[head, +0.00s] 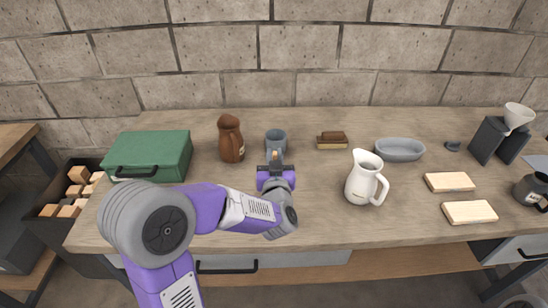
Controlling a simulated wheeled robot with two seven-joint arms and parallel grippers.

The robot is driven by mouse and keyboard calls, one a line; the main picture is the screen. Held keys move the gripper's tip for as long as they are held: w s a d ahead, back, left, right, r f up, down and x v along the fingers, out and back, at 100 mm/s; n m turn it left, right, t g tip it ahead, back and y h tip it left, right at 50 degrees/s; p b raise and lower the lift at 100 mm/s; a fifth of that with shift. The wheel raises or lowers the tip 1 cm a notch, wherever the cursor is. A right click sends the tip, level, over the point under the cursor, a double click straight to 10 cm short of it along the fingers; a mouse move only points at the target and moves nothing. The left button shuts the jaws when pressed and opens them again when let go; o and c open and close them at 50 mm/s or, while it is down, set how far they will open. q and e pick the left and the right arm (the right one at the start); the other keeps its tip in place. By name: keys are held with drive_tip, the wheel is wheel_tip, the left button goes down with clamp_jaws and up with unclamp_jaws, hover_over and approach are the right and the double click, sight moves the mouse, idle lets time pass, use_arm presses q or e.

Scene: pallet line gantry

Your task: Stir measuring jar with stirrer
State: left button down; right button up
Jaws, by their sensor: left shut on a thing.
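A blue-grey jar (276,136), which looks like the measuring jar, stands upright on the worktop behind my left gripper. My left gripper (275,163) is directly in front of the jar in the picture and overlaps its lower part. It is shut on a small light-brown piece (275,155), which appears to be the stirrer. Most of the stirrer is hidden by the gripper, and I cannot tell whether its end is inside the jar. My right gripper is not in view.
A brush (332,141), a white pitcher (363,179), a grey-blue dish (400,149) and two wooden blocks (449,182) are to the right.

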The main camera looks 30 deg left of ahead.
use_arm(q)
drive_tip(key=shift+w+a, duration=0.3)
drive_tip(key=shift+w, duration=0.2)
drive_tip(key=shift+s+a, duration=0.4)
drive_tip(key=shift+a, duration=0.2)
drive_tip(key=shift+s+d, duration=0.1)
drive_tip(key=shift+s+d, duration=0.3)
drive_tip(key=shift+s, duration=0.15)
drive_tip(key=shift+w+d, duration=0.1)
drive_tip(key=shift+d, duration=0.05)
